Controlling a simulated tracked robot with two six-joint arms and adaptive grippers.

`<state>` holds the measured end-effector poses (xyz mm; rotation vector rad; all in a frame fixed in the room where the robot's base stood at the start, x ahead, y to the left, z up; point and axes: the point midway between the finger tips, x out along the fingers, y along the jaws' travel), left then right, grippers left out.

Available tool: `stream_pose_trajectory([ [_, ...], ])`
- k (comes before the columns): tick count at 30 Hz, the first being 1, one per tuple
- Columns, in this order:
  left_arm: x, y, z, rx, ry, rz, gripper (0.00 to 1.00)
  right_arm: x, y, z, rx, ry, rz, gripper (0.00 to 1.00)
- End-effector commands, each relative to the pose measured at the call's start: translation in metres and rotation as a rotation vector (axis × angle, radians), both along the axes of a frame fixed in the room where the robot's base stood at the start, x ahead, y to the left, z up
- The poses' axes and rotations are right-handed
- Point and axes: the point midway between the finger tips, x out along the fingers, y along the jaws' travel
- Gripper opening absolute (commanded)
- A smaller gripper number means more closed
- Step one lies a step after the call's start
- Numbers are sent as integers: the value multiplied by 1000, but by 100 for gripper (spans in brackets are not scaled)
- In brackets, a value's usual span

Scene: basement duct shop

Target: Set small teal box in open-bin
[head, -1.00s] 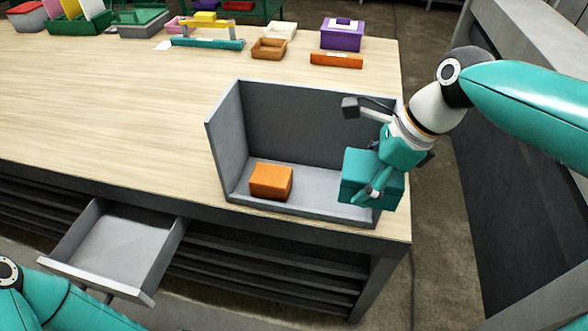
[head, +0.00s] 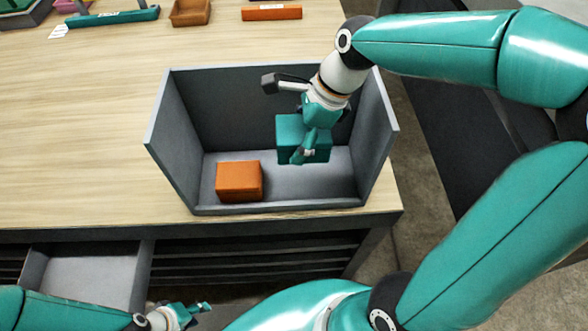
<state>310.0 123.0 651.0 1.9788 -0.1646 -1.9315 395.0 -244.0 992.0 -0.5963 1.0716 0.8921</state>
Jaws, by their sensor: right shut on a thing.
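The small teal box (head: 286,137) is in my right gripper (head: 307,148), over the right half of the open-bin's floor. The gripper is shut on it, with a finger across its front face. I cannot tell whether the box touches the floor. The grey open-bin (head: 180,140) stands on the workbench, open at the top and front, with a back wall, two side walls and a low front lip. My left gripper (head: 195,312) is low at the bottom left, in front of the bench, and too small to read.
An orange box (head: 239,181) sits in the left half of the bin. A grey drawer (head: 88,278) stands open below the bench top (head: 70,130). A brown tray (head: 190,12) and an orange bar (head: 272,13) lie at the back. The bench top left of the bin is clear.

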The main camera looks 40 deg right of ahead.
Motion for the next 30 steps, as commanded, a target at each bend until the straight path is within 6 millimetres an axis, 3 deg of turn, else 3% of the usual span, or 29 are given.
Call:
stream_pose_trajectory([
  [3,0,0,-5,0,-1,0,40,-1,0,-34,0,6,0,35],
  [9,0,0,-8,0,-1,0,40,0,0,-66,0,2,1,35],
  [14,0,0,-9,0,-1,0,40,1,0,-75,0,-1,2,35],
  [22,0,0,-15,0,-1,0,40,0,0,-110,-1,1,1,35],
  [30,0,0,-14,0,-1,0,40,0,1,-114,-1,-2,2,35],
])
